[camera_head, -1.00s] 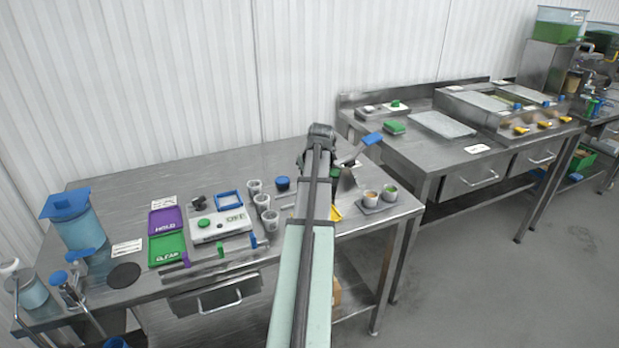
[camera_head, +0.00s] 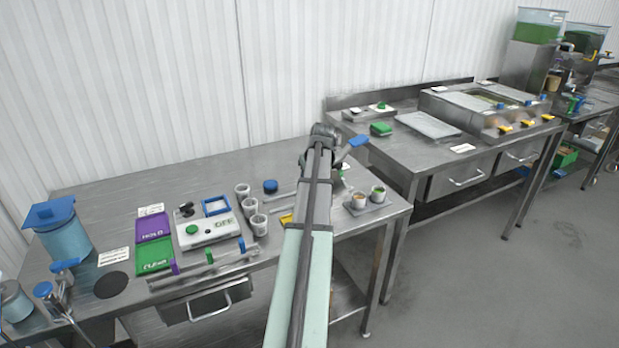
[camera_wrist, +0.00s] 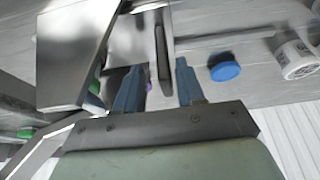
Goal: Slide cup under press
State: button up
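In the wrist view, a pale cup (camera_wrist: 295,60) lies at the right edge. In the head view my arm hides the fingertips.
A blue round item (camera_head: 270,186) sits right of the cups and shows in the wrist view (camera_wrist: 224,67). A white device (camera_head: 210,228) is left of the cups. The back of the table is clear.

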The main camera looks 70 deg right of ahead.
jog(key=shift+a+r, duration=0.1)
jog(key=v, duration=1.3)
jog(key=shift+r, duration=0.2)
jog(key=shift+a, duration=0.1)
